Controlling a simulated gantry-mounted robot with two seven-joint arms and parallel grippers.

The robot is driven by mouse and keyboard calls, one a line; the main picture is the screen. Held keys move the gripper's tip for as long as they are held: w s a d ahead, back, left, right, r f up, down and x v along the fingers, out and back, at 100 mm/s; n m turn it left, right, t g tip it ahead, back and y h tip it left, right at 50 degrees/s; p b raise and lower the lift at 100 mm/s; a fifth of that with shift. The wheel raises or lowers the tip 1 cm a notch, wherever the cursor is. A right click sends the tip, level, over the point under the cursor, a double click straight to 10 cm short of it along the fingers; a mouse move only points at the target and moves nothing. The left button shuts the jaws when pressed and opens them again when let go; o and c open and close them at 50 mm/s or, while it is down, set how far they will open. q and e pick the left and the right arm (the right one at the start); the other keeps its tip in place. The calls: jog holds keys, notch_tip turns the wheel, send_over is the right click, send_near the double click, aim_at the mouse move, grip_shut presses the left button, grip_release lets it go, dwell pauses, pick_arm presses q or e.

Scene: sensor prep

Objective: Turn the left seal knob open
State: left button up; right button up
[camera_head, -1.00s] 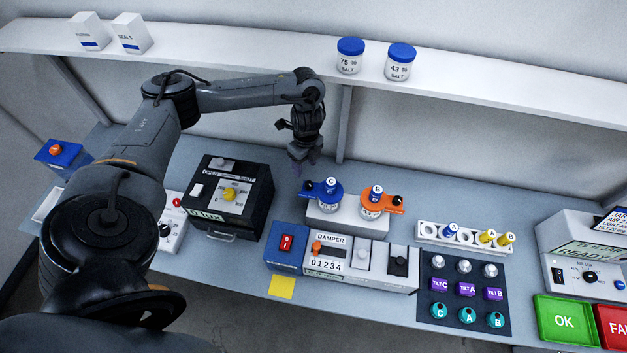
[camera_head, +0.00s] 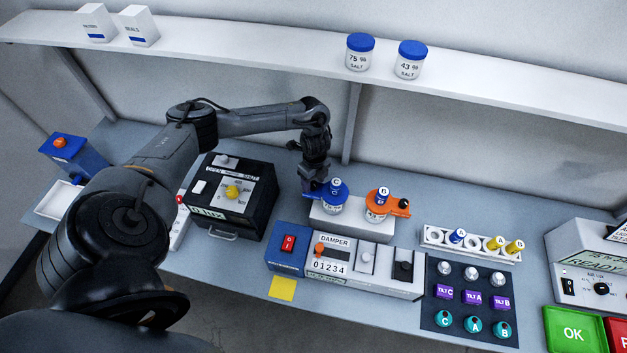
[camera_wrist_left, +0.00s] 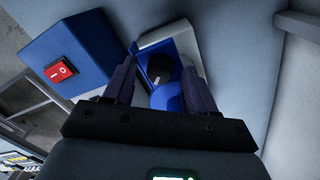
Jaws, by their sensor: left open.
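The blue sealed jar (camera_head: 336,193) marked C stands on a white block (camera_head: 351,222). Its blue clamp has a black knob on the left side, hidden by my gripper in the head view. My left gripper (camera_head: 314,187) is down at that left side. In the left wrist view the black knob (camera_wrist_left: 160,68) with a pale mark shows between the two fingers of my left gripper (camera_wrist_left: 158,78), which are apart. I cannot tell whether either finger touches it. My right gripper is not in view.
An orange sealed jar (camera_head: 378,205) marked B stands close on the right. The damper panel (camera_head: 336,252) and the blue box with a red switch (camera_head: 288,244) lie in front. A black box (camera_head: 233,191) stands left. The shelf (camera_head: 270,62) runs above.

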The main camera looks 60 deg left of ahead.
pick_arm(q)
jog(key=shift+f, duration=0.1)
jog(key=shift+c, duration=0.5)
grip_shut()
